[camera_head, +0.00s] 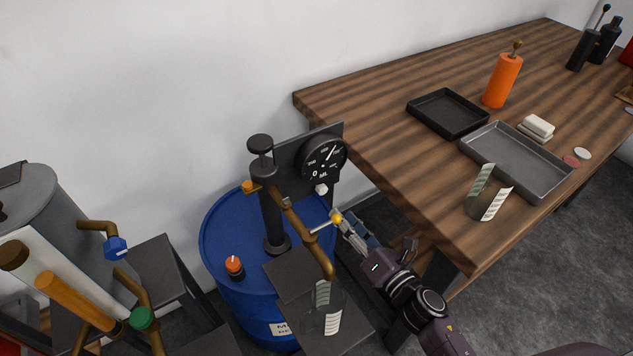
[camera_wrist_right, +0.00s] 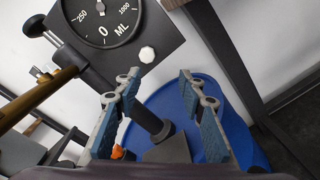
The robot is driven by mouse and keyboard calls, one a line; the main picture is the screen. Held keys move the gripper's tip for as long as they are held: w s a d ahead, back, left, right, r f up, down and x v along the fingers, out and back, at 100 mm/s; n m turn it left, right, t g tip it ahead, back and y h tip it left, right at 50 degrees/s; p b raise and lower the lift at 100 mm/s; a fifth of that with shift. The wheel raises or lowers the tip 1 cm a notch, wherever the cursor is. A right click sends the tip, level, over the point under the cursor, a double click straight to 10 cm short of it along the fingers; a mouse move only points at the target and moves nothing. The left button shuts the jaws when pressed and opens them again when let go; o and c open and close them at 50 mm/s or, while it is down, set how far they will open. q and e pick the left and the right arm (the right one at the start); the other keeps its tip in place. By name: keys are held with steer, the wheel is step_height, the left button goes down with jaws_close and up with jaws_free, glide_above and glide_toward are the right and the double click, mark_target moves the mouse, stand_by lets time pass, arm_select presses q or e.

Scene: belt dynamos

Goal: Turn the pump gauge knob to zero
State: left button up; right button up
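The pump (camera_head: 271,215) stands upright on a blue drum (camera_head: 222,235). Its round black gauge (camera_head: 323,159) has a white scale in ML, and its needle points to the upper right, away from the 0 at the bottom. The small white gauge knob (camera_head: 321,189) sits below the dial; in the right wrist view it (camera_wrist_right: 148,55) lies just beyond the fingertips. My right gripper (camera_head: 345,222) is below and right of the knob. In the wrist view its fingers (camera_wrist_right: 159,78) are spread with nothing between them. The knob is not touched. My left gripper is out of view.
The brown pump spout (camera_head: 310,240) and a yellow-tipped rod (camera_head: 336,218) are close to my right gripper. A glass beaker (camera_head: 323,308) stands below the spout. The wooden table (camera_head: 400,170) is at right, with trays. Other dispensers with taps stand at lower left.

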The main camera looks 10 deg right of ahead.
mark_target(324, 191)
steer(key=shift+n, duration=0.7)
steer(key=w+a, duration=0.1)
steer(key=w, duration=0.1)
steer(key=w+a+r, duration=0.1)
steer(key=w, duration=0.1)
steer(key=w+a+r+p, duration=0.1)
steer(key=w, duration=0.1)
steer(key=shift+w+a+r, duration=0.15)
steer(key=shift+w+r, duration=0.05)
steer(key=shift+w, duration=0.15)
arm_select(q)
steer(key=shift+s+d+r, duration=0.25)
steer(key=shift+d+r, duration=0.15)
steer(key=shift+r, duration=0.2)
arm_select(e)
steer(key=shift+w+a+f, duration=0.1)
steer(key=shift+w+a, duration=0.05)
steer(key=shift+w, duration=0.25)
jaws_close()
